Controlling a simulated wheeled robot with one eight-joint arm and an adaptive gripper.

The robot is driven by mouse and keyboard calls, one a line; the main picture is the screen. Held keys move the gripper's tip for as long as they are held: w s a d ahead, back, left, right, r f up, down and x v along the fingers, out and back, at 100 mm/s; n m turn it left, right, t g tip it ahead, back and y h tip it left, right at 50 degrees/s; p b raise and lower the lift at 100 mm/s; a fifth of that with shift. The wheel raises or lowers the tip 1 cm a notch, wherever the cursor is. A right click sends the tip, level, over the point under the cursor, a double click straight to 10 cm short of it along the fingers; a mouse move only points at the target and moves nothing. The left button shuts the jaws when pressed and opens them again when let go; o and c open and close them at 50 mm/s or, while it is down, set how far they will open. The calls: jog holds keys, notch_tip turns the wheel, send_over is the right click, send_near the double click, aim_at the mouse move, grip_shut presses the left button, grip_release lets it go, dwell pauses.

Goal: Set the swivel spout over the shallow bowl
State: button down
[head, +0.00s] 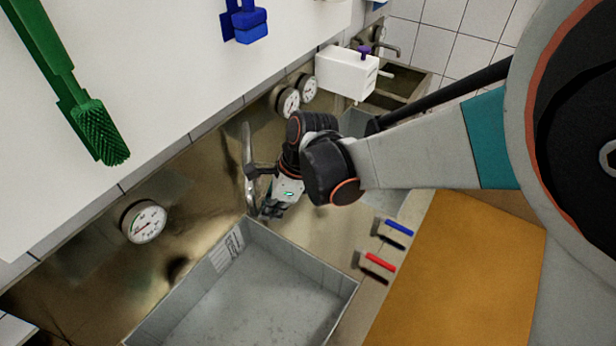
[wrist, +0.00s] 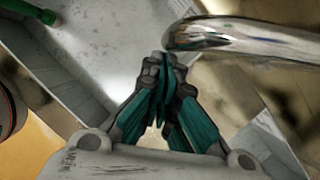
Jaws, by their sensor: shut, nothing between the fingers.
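The shiny metal swivel spout (head: 249,160) shows in the head view just left of my gripper, against the metal back panel. In the wrist view the spout (wrist: 245,38) crosses the upper right, its rounded end close to my fingertips. My gripper (head: 270,212) is shut and empty beside the spout; its teal fingers (wrist: 165,68) are together in the wrist view. I cannot tell whether they touch the spout. A grey rectangular basin (head: 345,283) lies below in the head view. Another basin is partly hidden behind my arm. I cannot tell which one is the shallow bowl.
A dial gauge (head: 143,221) is on the panel at left; two more are behind my gripper. A green brush (head: 98,130) hangs upper left.

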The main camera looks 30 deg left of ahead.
jog(key=shift+s+a, duration=0.5)
jog(key=shift+a, duration=0.05)
